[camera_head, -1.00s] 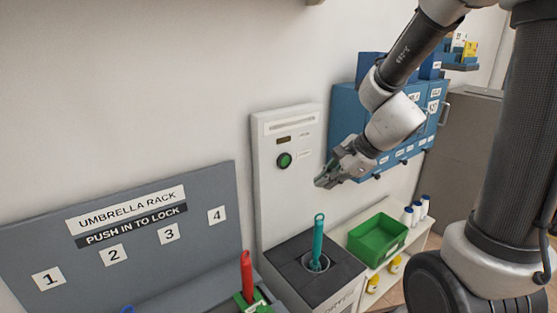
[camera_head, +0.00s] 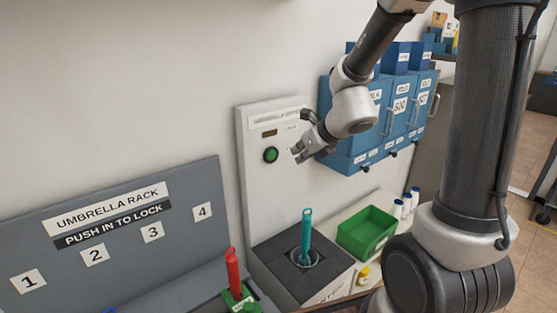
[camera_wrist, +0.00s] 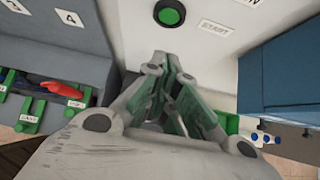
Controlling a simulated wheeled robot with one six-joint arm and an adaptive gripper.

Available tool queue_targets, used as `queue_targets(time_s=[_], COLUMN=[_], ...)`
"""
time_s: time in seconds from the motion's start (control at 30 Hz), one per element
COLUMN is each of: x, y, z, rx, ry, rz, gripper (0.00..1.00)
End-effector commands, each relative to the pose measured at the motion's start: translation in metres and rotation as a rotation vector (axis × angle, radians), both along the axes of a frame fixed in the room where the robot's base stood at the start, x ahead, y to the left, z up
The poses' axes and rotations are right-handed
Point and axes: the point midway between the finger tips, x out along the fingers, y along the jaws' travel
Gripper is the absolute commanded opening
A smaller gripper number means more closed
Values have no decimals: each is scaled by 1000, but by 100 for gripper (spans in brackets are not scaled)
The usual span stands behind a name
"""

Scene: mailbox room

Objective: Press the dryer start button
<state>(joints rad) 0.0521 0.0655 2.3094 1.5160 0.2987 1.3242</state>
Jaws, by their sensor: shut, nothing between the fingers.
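The umbrella dryer is a white upright panel (camera_head: 262,195) against the wall with a dark base. Its round green start button (camera_head: 270,155) with a black rim sits on the panel's upper part, below a small dark display. In the wrist view the button (camera_wrist: 170,13) is at the top, left of a "START" label. My gripper (camera_head: 297,155) is shut and empty, to the right of the button in the head view. In the wrist view its fingertips (camera_wrist: 168,56) lie below the button, apart from it in the picture. A teal umbrella (camera_head: 306,238) stands in the dryer's opening.
A grey umbrella rack (camera_head: 130,265) with numbered slots is at left, with a red umbrella (camera_head: 233,270) near the dryer. Blue mailboxes (camera_head: 345,135) hang right of the panel. A green bin (camera_head: 366,234) and white bottles (camera_head: 407,202) sit on a low shelf.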

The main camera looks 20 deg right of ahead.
Motion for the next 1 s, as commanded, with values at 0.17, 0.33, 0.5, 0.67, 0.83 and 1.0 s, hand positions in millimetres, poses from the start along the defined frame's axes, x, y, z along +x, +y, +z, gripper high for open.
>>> queue_targets(time_s=[0.17, 0.33, 0.5, 0.67, 0.83, 1.0], x=[19, 43, 68, 89, 99, 100], y=[6, 16, 26, 35, 38, 39], z=[-22, -48, -67, -65, -64, -64], rx=[1, 2, -2, -2, -1, -1], ry=[6, 6, 0, -2, -1, -1], rz=[-3, -2, 1, 3, 1, 1], gripper=[0, 0, 0, 0, 0, 0])
